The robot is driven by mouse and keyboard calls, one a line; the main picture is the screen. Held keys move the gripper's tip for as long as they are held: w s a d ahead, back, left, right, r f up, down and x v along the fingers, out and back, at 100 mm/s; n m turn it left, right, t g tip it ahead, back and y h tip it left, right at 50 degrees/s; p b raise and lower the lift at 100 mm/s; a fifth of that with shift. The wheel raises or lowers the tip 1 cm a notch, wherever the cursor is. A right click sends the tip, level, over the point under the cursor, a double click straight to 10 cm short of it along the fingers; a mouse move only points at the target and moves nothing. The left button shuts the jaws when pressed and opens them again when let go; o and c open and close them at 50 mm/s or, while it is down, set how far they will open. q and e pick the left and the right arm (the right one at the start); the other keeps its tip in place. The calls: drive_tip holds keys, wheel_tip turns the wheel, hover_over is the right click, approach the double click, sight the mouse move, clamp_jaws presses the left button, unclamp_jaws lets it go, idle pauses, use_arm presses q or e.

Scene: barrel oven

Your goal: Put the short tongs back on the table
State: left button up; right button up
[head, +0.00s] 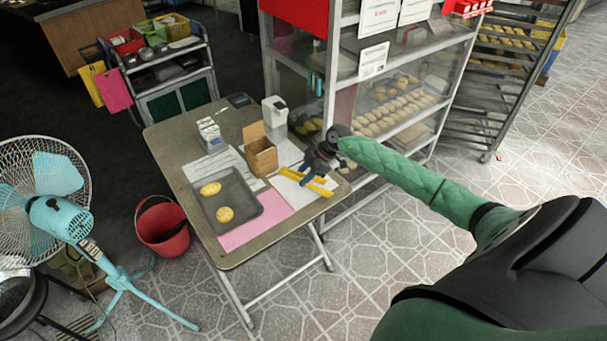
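Yellow tongs (318,188) show at the right end of the folding table (235,258), over a white sheet near the edge. They look like two yellow strips. My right gripper (309,179) is right at them, pointing down, with its arm coming in from the right. Its dark fingers overlap the tongs' upper part. At this size I cannot tell whether the fingers are closed on the tongs or whether the tongs touch the table. My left gripper is not in view.
On the table are a grey tray (240,190) with two bread pieces, a pink sheet (262,228), a cardboard box (262,160) and a white device (275,118). A glass bread cabinet (345,75) stands behind. A red bucket (162,230) and fan (60,205) are left.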

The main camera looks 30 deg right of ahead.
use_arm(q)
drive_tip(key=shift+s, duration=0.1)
use_arm(e)
drive_tip(key=shift+f, duration=0.15)
drive_tip(key=o, duration=0.5)
drive_tip(key=shift+o, duration=0.2)
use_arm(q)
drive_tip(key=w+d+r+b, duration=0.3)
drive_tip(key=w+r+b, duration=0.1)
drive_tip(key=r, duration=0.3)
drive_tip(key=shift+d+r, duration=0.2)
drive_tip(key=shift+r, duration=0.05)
use_arm(e)
drive_tip(key=v, duration=1.3)
drive_tip(key=shift+a, duration=0.25)
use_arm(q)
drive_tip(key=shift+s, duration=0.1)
use_arm(e)
drive_tip(key=shift+w, duration=0.15)
